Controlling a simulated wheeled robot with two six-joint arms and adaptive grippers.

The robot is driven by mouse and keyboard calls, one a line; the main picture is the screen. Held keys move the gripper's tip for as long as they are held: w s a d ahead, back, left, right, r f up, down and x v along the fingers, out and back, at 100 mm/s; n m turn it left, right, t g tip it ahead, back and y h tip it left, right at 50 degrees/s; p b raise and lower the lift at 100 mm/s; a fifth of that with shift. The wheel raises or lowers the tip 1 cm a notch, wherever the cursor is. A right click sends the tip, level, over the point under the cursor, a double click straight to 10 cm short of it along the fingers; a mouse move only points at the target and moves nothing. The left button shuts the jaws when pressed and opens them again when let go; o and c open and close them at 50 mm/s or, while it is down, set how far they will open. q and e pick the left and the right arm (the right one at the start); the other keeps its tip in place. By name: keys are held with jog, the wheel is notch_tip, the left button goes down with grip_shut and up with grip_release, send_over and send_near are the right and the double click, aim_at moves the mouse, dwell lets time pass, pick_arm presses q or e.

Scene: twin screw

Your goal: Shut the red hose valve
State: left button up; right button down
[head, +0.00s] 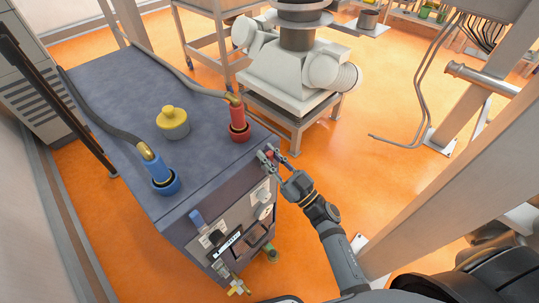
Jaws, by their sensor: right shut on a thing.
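A blue-grey cabinet (215,172) stands at left centre. A red hose fitting (238,115) and a blue hose fitting (157,167) stand on its top, each with a dark hose. My right gripper (269,156) is at the upper right corner of the cabinet's front, below the red fitting. It is shut on a small red part, which looks like the red valve's handle (270,153). The fingers hide most of this handle, so its angle is hard to tell. A blue handle (196,218) is on the left of the same front.
A yellow knob (173,118) sits on the cabinet top between the fittings. Brass valves (238,287) stick out low on the front. A pale machine on a stand (292,75) is behind. A grey post (460,180) crosses the right side. Orange floor is open between.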

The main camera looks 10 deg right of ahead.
jog(key=shift+s+a+r+n+p, duration=0.2)
jog(key=shift+n+p, duration=0.1)
jog(key=shift+n, duration=0.3)
jog(key=shift+a+f+n+g+y, duration=0.15)
jog(key=shift+f+n+g+y, duration=0.15)
jog(key=shift+n, duration=0.1)
jog(key=c, duration=1.2)
grip_release()
jog(key=shift+s, duration=0.1)
jog(key=v, duration=1.1)
jog(key=shift+s+d, duration=0.3)
jog(key=shift+f, duration=0.1)
